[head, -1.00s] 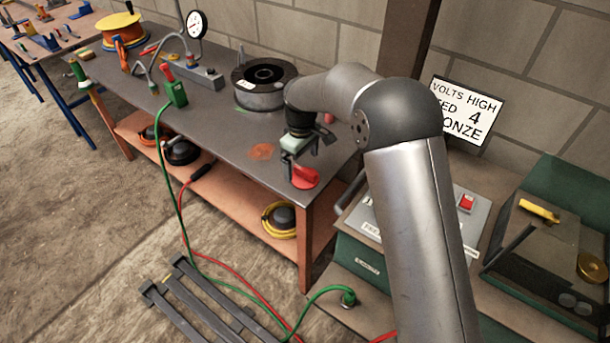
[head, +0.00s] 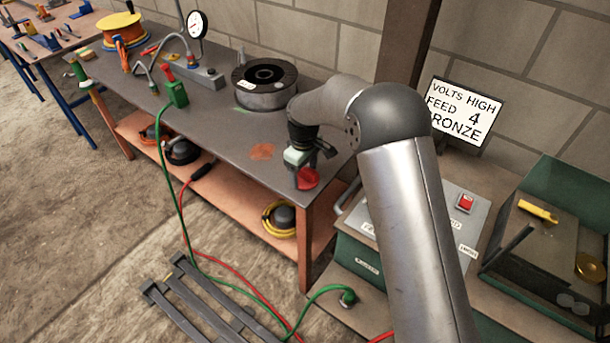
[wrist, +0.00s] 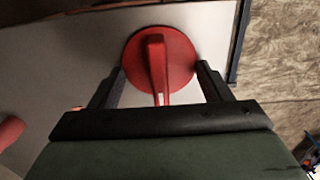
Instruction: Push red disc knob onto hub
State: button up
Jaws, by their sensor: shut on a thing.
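The red disc knob (head: 308,178) has a raised bar across its face. It is in my gripper (head: 302,167), at the front right corner of the grey workbench. In the wrist view the disc (wrist: 180,65) sits between the two dark fingertips of my gripper (wrist: 162,76), which are shut on its sides. The bar points back toward the palm. The knob looks tilted in the head view, and I cannot tell whether it touches anything below. I cannot pick out the hub in either view.
A grey spool (head: 264,86) stands on the workbench (head: 215,130) behind my gripper. A control box with a red switch (head: 464,203) and a sign (head: 463,110) are at the right.

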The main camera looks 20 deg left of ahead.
aim_at(312, 186)
jog(key=shift+r, duration=0.1)
jog(key=shift+r, duration=0.6)
jog(key=s+d+r+b, duration=0.2)
jog(key=s+d+r, duration=0.7)
jog(key=d+r, duration=0.1)
jog(key=shift+s+d+r+b, duration=0.25)
jog(key=shift+r+b, duration=0.1)
jog(key=shift+r, duration=0.45)
jog(key=shift+w, duration=0.1)
